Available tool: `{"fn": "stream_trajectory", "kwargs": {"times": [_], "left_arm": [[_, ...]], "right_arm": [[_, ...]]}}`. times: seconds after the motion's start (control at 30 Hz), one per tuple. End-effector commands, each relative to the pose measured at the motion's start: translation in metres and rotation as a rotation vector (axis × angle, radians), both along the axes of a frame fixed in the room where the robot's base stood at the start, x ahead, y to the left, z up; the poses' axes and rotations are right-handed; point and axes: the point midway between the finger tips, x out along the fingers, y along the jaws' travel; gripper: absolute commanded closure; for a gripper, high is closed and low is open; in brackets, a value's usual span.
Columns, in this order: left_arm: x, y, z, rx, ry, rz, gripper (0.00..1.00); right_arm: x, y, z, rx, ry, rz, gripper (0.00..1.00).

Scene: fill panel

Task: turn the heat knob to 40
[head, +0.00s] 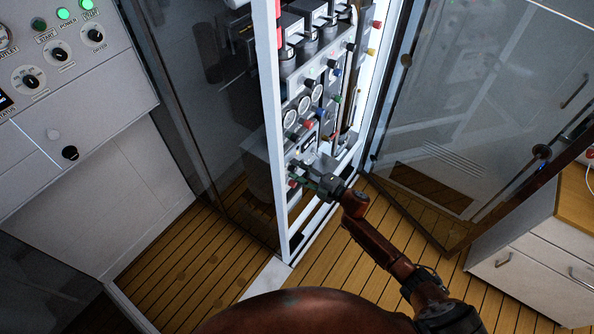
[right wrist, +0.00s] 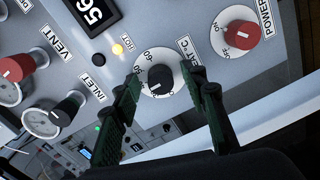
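The heat knob (right wrist: 160,79) is black and sits on a round white dial in the right wrist view. Its label, ending in "T °C", is partly covered by a finger. A 60 shows at the dial's upper left; I cannot read the knob's exact setting. My right gripper (right wrist: 163,75) is open, with one dark green finger on each side of the knob; I cannot tell whether they touch it. In the head view my right gripper (head: 312,181) is at the lower part of the lit panel, and the knob cannot be made out. My left gripper is not in view.
Close by are a red power knob (right wrist: 240,35), a red vent knob (right wrist: 16,68), a black inlet knob (right wrist: 66,107) and a display (right wrist: 93,10). In the head view, an open glass door (head: 470,110) stands right of the white cabinet frame (head: 277,170). A drawer unit (head: 540,265) is at lower right.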

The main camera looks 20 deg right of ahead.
Motion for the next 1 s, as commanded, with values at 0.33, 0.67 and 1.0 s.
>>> {"fn": "stream_trajectory", "kwargs": {"times": [0.33,0.67,1.0], "left_arm": [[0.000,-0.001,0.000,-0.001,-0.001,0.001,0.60],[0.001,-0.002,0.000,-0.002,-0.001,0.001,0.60],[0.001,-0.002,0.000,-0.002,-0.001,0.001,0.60]], "right_arm": [[-0.041,-0.032,0.001,-0.003,0.002,-0.001,0.60],[-0.086,-0.067,0.004,-0.001,0.001,-0.001,0.60],[-0.094,-0.074,0.005,0.000,0.000,-0.001,0.60]]}}
